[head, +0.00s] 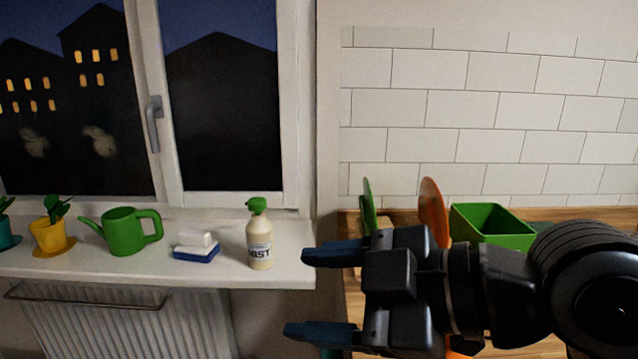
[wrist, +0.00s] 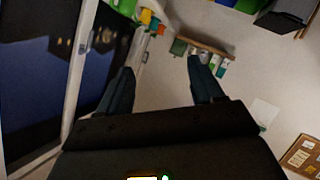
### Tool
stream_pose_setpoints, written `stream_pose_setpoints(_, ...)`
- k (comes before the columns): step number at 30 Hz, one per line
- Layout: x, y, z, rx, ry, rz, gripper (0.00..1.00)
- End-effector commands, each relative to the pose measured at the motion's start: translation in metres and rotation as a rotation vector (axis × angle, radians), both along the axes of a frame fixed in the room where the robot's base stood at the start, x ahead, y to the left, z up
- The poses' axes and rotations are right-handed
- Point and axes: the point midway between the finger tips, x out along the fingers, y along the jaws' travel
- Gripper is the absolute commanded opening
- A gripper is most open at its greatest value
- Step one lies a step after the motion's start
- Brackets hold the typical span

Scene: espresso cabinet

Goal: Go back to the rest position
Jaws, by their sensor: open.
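My gripper (head: 320,293) is at the lower right of the head view, pointing left, with its two dark blue fingers spread apart. Nothing is held between them. In the wrist view my gripper (wrist: 158,82) shows both fingers apart, with only the distant wall between them.
On the white sill (head: 130,268) stand a spray bottle (head: 259,240), a sponge on a blue dish (head: 196,246), a green watering can (head: 124,232) and a yellow plant pot (head: 49,236). A green bin (head: 490,228) and orange board (head: 434,212) stand on the counter.

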Motion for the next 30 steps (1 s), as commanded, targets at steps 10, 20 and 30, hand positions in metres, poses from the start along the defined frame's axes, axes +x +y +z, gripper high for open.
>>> stream_pose_setpoints(10,0.01,-0.003,-0.008,0.515,0.167,-0.355,0.66)
stream_pose_setpoints(20,-0.016,-0.047,-0.077,0.798,0.319,-0.734,0.66)
stream_pose_setpoints(30,-0.103,-0.107,-0.165,0.855,0.38,-1.096,0.66)
